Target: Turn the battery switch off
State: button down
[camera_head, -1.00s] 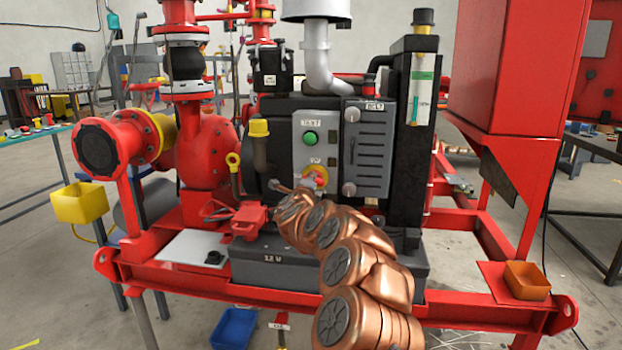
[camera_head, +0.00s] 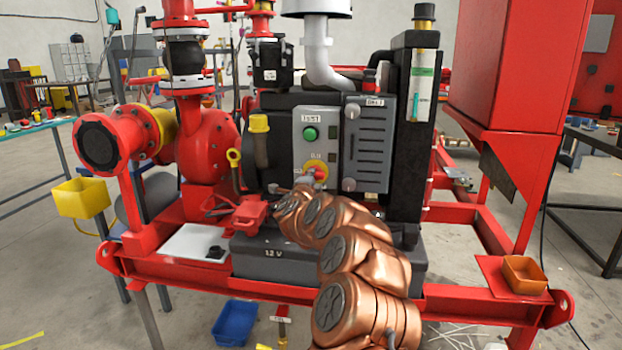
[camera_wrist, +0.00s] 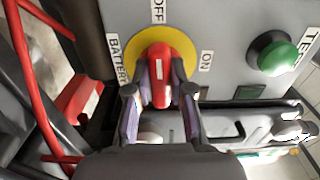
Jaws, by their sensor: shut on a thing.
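The battery switch (camera_wrist: 157,62) is a red handle on a round yellow plate, with OFF, ON and BATTERY labels around it. In the wrist view the handle runs up and down, its upper end toward the OFF label (camera_wrist: 157,11); the ON label (camera_wrist: 206,60) lies to its right. My gripper (camera_wrist: 160,90) is shut on the handle, one finger on each side. In the head view the switch (camera_head: 317,171) shows small on the grey panel below the green button, with my copper-coloured arm reaching up to it from below.
The green test button (camera_wrist: 273,55) is close to the right of the switch in the wrist view. A red pipe (camera_wrist: 32,85) runs along the left there. In the head view, the battery box (camera_head: 275,262) lies below the panel, and a red clamp-like part (camera_head: 250,214) is left of my arm.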

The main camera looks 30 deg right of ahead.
jog(key=c, duration=1)
grip_release()
jog(key=shift+v, duration=6)
